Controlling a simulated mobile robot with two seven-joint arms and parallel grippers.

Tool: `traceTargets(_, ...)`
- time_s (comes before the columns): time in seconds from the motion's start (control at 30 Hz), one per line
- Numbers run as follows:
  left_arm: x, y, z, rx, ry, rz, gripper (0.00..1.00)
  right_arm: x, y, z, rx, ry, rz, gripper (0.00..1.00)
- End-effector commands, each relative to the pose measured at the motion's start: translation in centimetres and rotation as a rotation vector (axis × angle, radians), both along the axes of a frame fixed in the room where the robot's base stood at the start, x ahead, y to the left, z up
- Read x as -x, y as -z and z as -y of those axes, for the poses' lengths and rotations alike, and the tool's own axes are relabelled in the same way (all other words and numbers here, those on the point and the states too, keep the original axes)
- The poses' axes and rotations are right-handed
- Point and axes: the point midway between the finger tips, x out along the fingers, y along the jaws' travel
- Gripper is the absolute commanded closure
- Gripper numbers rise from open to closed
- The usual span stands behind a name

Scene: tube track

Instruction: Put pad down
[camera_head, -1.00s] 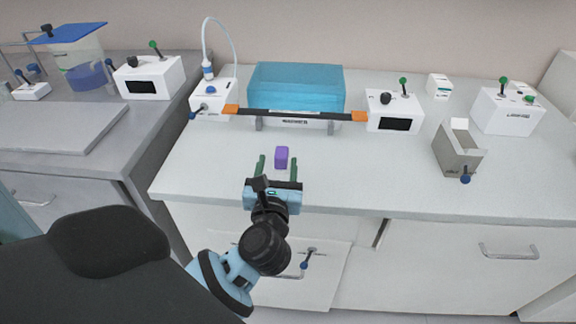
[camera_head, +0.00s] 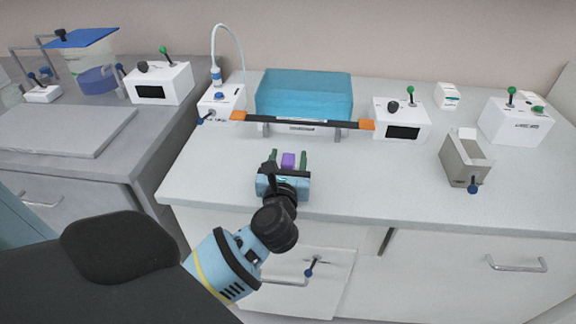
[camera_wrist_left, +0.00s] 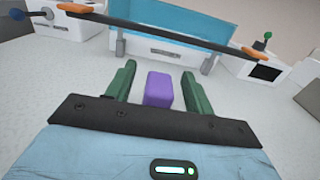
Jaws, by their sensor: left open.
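A small purple block (camera_head: 288,160), the only thing that looks like the pad, sits on the white bench top (camera_head: 215,180) near its front. My left gripper (camera_head: 287,154) reaches over the bench's front edge with its two green fingers pointing away. It is open, with one finger on each side of the purple block. In the left wrist view the purple block (camera_wrist_left: 158,90) stands between the fingers, with a gap on both sides. My right gripper is in neither view.
Behind the block, a dark bar with orange ends (camera_head: 300,122) crosses in front of a blue translucent box (camera_head: 304,95). White devices (camera_head: 402,119) stand on both sides. A grey open container (camera_head: 462,165) stands to the right. The bench between is clear.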

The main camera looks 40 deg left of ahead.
Motion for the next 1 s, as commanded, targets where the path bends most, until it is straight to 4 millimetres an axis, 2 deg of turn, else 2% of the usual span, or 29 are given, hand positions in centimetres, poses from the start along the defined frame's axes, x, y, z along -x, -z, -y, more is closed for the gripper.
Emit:
traceTargets(0.13,-1.4,0.0,-0.8,-0.002,0.001,0.000,0.47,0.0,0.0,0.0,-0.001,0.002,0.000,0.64)
traceTargets(0.43,-1.7,0.0,-1.0,0.001,0.001,-0.001,0.47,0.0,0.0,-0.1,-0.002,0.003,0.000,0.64)
traceTargets(0.8,-1.6,0.0,-1.0,0.000,0.000,-0.001,0.95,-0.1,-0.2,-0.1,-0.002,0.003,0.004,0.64)
traceTargets(0.87,-1.6,0.0,-1.0,-0.001,0.000,-0.001,0.99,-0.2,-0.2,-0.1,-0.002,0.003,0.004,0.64)
traceTargets(1.0,-1.6,0.0,-1.0,-0.001,0.000,-0.001,0.99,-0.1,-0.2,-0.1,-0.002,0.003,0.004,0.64)
